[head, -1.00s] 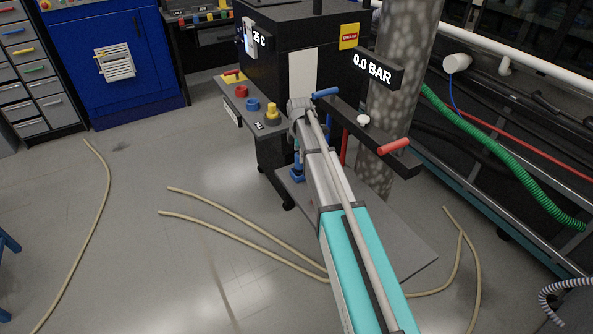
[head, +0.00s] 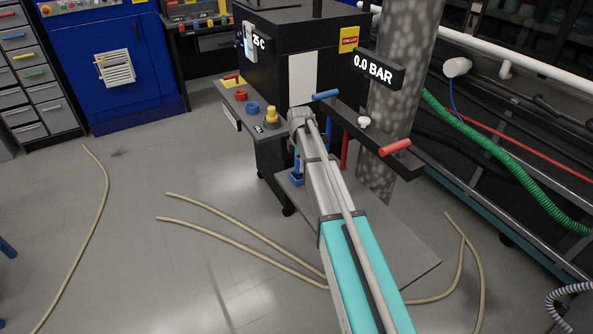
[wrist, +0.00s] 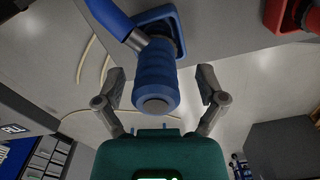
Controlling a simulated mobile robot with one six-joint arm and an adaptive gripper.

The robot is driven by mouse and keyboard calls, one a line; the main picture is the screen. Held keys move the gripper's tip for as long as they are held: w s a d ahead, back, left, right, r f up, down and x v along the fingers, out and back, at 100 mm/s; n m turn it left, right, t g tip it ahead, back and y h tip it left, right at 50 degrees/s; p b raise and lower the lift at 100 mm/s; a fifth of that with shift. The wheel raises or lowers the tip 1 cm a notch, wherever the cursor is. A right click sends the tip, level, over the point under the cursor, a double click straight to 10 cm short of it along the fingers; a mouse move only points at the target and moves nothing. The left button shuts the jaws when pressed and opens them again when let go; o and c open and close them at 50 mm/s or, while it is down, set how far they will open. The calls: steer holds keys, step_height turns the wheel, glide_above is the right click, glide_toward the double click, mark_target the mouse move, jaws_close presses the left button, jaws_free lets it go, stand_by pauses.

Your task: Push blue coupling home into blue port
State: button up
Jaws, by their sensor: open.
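In the wrist view a ribbed blue coupling (wrist: 156,80) has its grey-centred end toward the camera. A blue hose with a metal ferrule (wrist: 136,40) runs up left beside it. Behind the coupling is a square blue port (wrist: 173,20); the coupling lines up with it, but I cannot tell how deep it sits. My gripper (wrist: 160,84) is open, one finger on each side of the coupling, with visible gaps. In the head view a blue fitting (head: 297,179) shows low beside my arm; my arm hides most of the area around my gripper.
A red fitting (wrist: 289,14) sits right of the blue port in the wrist view. In the head view a shelf carries a blue ring (head: 252,108) and yellow knob (head: 271,115). A bar with blue (head: 325,96) and red handles (head: 395,147) is close right of my arm. Hoses (head: 240,240) lie on the floor.

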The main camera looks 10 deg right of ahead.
jaws_close()
stand_by(0.5)
step_height(320, 180, up, 3)
steer(key=p, duration=0.2)
steer(key=shift+f+p, duration=0.2)
steer(key=shift+p, duration=0.15)
steer(key=s+r+p, duration=1)
steer(key=s, duration=0.4)
steer(key=shift+d+r, duration=0.2)
steer(key=shift+d, duration=0.15)
